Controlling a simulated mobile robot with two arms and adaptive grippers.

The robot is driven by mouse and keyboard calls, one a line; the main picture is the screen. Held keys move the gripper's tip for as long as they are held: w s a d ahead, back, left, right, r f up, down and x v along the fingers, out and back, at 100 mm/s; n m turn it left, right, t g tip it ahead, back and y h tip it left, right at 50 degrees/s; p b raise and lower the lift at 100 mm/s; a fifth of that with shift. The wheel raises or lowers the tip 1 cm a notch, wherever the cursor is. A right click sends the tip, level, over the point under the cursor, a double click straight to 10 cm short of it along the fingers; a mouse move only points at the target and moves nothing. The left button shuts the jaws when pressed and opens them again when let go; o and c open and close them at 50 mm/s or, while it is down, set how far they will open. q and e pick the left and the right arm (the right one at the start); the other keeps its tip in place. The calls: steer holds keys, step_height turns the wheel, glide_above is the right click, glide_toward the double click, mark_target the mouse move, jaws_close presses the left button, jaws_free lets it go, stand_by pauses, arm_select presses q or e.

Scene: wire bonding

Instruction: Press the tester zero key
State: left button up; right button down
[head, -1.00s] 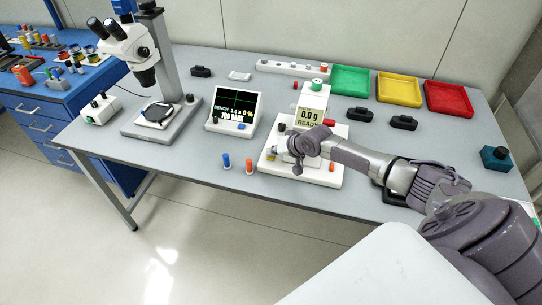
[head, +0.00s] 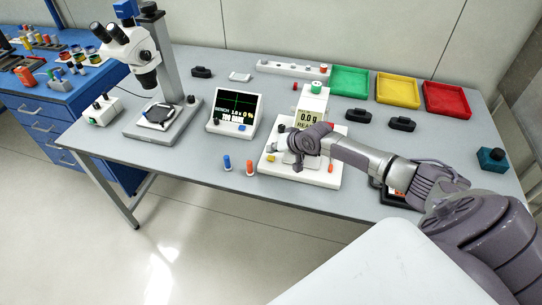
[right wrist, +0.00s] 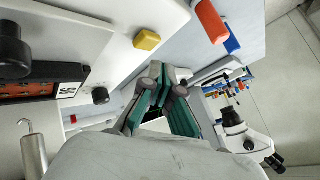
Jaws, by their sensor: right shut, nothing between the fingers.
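The tester (head: 310,118) is a white unit on a white base on the bench, with a display reading 0.0 g above a partly covered line. A yellow key (head: 271,158) sits at the left front of its base. The yellow key (right wrist: 147,39) also shows in the right wrist view, above and apart from the fingertips. I cannot read a label on it. My right gripper (head: 298,162) is over the tester's base, right of the yellow key, and hides part of the base. In the right wrist view the teal fingers (right wrist: 161,80) come together, shut and empty. My left gripper is not in view.
Blue (head: 227,163) and orange (head: 250,167) pegs stand left of the base. A bench monitor (head: 233,110) and microscope (head: 150,75) stand further left. Green, yellow and red trays (head: 447,114) line the back right. The bench front left is clear.

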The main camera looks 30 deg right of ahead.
mark_target(273, 158)
step_height(273, 158, up, 4)
steer(key=p, duration=0.3)
steer(key=shift+r+p, duration=0.25)
steer(key=shift+p, duration=0.1)
stand_by(0.4)
